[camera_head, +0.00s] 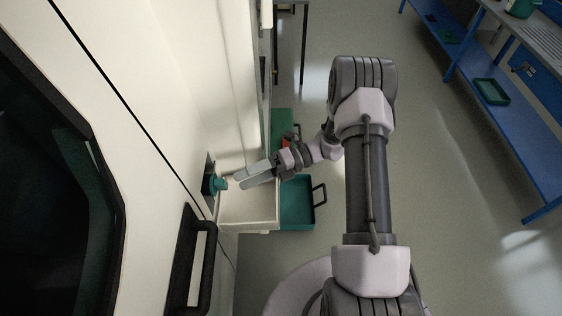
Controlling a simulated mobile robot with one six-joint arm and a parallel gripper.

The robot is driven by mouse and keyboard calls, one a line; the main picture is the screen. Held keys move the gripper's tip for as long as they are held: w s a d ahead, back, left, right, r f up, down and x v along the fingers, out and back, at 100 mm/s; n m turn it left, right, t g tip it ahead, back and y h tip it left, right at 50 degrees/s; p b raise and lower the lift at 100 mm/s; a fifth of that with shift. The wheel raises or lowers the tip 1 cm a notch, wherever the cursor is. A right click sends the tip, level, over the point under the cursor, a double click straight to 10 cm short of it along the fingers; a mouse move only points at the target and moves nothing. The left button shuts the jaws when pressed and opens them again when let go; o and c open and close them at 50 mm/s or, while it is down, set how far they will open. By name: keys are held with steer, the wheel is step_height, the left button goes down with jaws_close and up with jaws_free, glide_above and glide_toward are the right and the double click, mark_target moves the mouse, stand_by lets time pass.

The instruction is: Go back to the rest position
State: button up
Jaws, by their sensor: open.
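My gripper (254,174) is at the end of my arm, left of the picture's middle. Its two pale fingers point left toward the motorhome's side wall. They are open and slightly apart, with nothing seen between them. Just left of the fingertips is a teal fitting (220,184) in a dark recess in the wall. A small gap shows between fingertips and fitting. Below the fingers, a white open box or drawer (250,226) stands out from the wall. Its inside is partly hidden by my gripper.
A teal tray with a black handle (298,214) lies right of the white box. Another teal piece (281,124) and a small red thing (287,142) are behind my wrist. A black grab handle (202,262) projects from the wall. Blue workbenches (522,130) stand right; the floor between is clear.

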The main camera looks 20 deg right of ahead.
steer(key=d+r, duration=0.1)
steer(key=d, duration=1)
steer(key=s+a+r+n+g+h+b, duration=0.2)
steer(key=s+a+r+n+h+b, duration=0.4)
steer(key=r+n+h, duration=0.6)
steer(key=s+a+r+n+t+h+b, duration=0.1)
steer(key=s+n+t, duration=0.7)
steer(key=n, duration=0.8)
steer(key=s+a+h+b, duration=0.1)
steer(key=s+b, duration=0.1)
steer(key=s, duration=0.1)
steer(key=shift+s+a+r+h, duration=0.25)
steer(key=shift+a+r+h, duration=0.05)
